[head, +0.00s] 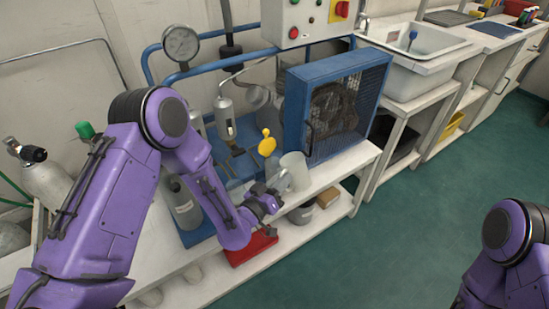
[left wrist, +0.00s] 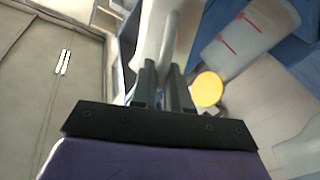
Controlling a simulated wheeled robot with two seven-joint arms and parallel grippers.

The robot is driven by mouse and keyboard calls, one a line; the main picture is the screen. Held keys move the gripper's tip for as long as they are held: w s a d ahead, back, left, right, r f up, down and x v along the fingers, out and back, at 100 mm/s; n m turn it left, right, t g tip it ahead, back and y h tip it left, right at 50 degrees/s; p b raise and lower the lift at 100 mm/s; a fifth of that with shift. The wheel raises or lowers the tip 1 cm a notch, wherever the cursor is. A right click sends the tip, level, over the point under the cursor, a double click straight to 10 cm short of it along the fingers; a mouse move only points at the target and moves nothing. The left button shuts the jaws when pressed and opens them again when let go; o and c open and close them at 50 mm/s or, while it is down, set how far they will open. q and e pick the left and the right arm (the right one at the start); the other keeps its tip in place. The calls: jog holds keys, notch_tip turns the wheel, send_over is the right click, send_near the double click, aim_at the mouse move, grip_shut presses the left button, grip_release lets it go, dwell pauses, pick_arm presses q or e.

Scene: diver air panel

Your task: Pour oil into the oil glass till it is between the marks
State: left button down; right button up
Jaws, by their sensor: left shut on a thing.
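My left gripper (head: 268,203) is shut on the handle of a pale translucent jug (head: 297,170), held by the bench's front edge before the blue caged unit. In the left wrist view the fingers (left wrist: 163,85) close on a whitish handle (left wrist: 165,35). A pale translucent vessel with two red marks (left wrist: 240,38), perhaps the oil glass, lies to its right and appears tilted in that view. I cannot make out an oil level in it. A yellow cap (left wrist: 208,90) sits beside it; a yellow piece (head: 267,143) also shows in the head view. My right gripper is out of view.
A blue caged unit (head: 338,105) stands right of the jug. A gauge (head: 181,43) and a control box (head: 308,20) are behind. A red tray (head: 250,247) and a grey pot (head: 301,213) are below the bench top. Green floor (head: 400,230) is clear.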

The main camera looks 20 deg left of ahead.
pick_arm(q)
jog(key=shift+w+a+r+n+p, duration=0.15)
jog(key=shift+a+r+n+p, duration=0.55)
jog(key=shift+n, duration=0.35)
jog(key=shift+w+a+r+n+p, duration=0.15)
jog(key=shift+a+r+n+p, duration=0.5)
jog(key=shift+n, duration=0.4)
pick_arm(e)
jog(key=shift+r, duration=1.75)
pick_arm(q)
jog(key=shift+f+n+b, duration=0.2)
jog(key=shift+n+b, duration=0.1)
jog(key=shift+n, duration=0.1)
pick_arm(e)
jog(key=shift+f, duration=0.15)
pick_arm(q)
jog(key=shift+f+n, duration=0.25)
jog(key=shift+n, duration=0.25)
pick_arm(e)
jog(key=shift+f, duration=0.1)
